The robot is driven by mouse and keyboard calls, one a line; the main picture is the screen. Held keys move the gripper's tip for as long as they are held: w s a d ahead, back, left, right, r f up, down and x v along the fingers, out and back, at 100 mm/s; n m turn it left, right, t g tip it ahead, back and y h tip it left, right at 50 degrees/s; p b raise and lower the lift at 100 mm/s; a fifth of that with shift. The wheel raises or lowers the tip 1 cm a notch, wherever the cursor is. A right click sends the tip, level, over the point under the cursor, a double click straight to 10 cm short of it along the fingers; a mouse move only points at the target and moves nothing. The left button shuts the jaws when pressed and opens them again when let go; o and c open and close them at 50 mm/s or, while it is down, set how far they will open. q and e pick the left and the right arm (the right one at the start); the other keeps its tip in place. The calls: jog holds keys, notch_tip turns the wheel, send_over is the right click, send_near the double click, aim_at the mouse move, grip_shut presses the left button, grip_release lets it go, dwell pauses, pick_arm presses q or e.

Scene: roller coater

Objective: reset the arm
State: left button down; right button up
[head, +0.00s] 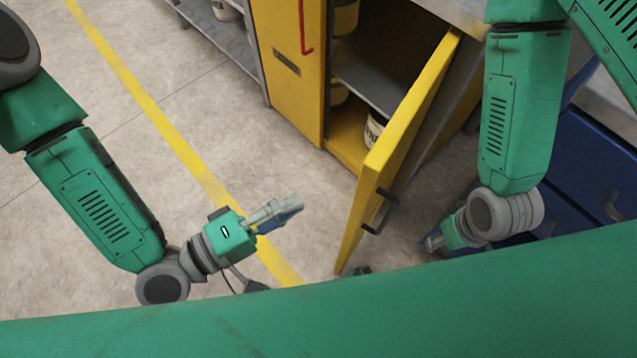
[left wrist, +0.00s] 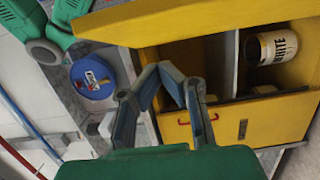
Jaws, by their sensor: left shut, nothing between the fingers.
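My left arm (head: 95,200) comes in from the left in the head view and bends at the wrist. My left gripper (head: 294,204) is shut and empty over the floor, left of the open yellow cabinet door (head: 385,160) and apart from it. In the left wrist view the fingers of the left gripper (left wrist: 160,72) meet at their tips with the cabinet behind them. My right arm (head: 517,110) hangs down at the right, beyond the open door. The right gripper (head: 435,243) is small and partly hidden near my green body, so its fingers cannot be made out.
The yellow cabinet (head: 290,75) has a red handle (head: 302,30) on its shut door. A white paint bucket (left wrist: 277,47) stands inside. The open door, with a dark handle (head: 379,212), juts between my arms. A blue round lid (left wrist: 92,78) shows at left. Floor at left is clear.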

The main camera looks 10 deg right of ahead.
pick_arm(q)
jog(key=v, duration=0.5)
jog(key=shift+d, duration=0.1)
